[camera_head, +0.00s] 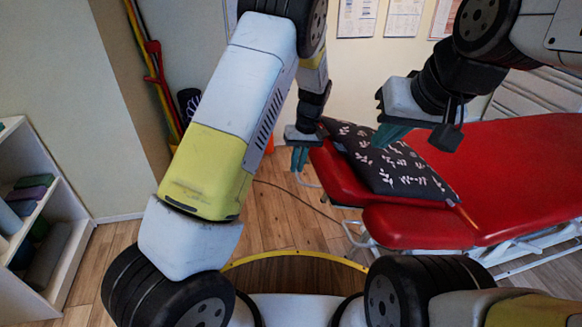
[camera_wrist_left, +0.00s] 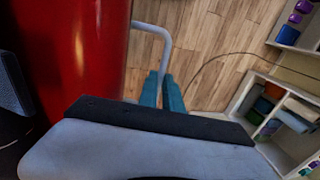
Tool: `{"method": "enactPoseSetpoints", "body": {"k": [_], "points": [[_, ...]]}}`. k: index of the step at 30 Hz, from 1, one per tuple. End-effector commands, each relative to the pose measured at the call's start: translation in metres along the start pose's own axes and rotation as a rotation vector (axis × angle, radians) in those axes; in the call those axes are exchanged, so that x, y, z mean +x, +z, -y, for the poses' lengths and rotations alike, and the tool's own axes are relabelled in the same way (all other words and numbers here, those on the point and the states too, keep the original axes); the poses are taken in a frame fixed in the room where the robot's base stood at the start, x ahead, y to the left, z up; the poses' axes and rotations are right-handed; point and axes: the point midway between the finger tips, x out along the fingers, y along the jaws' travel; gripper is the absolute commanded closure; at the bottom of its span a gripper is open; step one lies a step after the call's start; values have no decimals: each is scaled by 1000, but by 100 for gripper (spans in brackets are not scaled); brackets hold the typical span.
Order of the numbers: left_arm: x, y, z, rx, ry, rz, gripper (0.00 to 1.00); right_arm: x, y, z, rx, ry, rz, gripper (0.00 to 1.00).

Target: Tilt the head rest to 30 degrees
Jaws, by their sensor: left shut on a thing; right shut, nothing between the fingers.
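The red head rest (camera_head: 328,172) is the end section of the treatment table, with a dark patterned pillow (camera_head: 392,160) lying over part of it. Its red side also fills the left of the left wrist view (camera_wrist_left: 75,55). A grey bent lever (camera_wrist_left: 165,45) comes out from beside the head rest and runs down between my left gripper's teal fingers. My left gripper (camera_head: 299,158) is shut on this lever at the head rest's near left end. My right gripper (camera_head: 388,135) is shut and empty, above the pillow. The head rest's exact angle is hard to tell.
The red table (camera_head: 520,160) extends to the right on a white frame. A shelf (camera_head: 70,220) with rolled mats stands at the left. A cable (camera_head: 290,193) lies on the wooden floor, which is otherwise open left of the table.

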Motion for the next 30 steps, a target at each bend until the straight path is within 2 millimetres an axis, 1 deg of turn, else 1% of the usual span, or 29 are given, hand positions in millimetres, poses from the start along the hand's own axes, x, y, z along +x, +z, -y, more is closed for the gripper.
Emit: {"method": "enactPoseSetpoints", "body": {"k": [1,3,6,9,12,20,21,23,24,30], "points": [[-19,-2,-10,3,4,-14,100,0,0,0,0,0,0,100],[-36,-2,-15,2,-1,-14,100,0,0,0,0,0,0,100],[-56,-1,-21,0,0,-13,100,0,0,0,0,0,0,100],[-68,0,-25,1,0,-12,100,0,0,0,0,0,0,100],[-72,1,-27,2,1,-12,100,0,0,0,0,0,0,100],[-72,1,-28,3,3,-11,100,0,0,0,0,0,0,100],[-72,1,-29,3,3,-11,85,0,0,0,0,0,0,100],[-72,2,-28,3,2,-10,73,0,0,0,0,0,0,100],[-71,2,-28,3,0,-9,69,0,0,0,0,0,0,100],[-71,1,-24,0,-4,-7,69,0,0,0,0,0,0,100]]}}
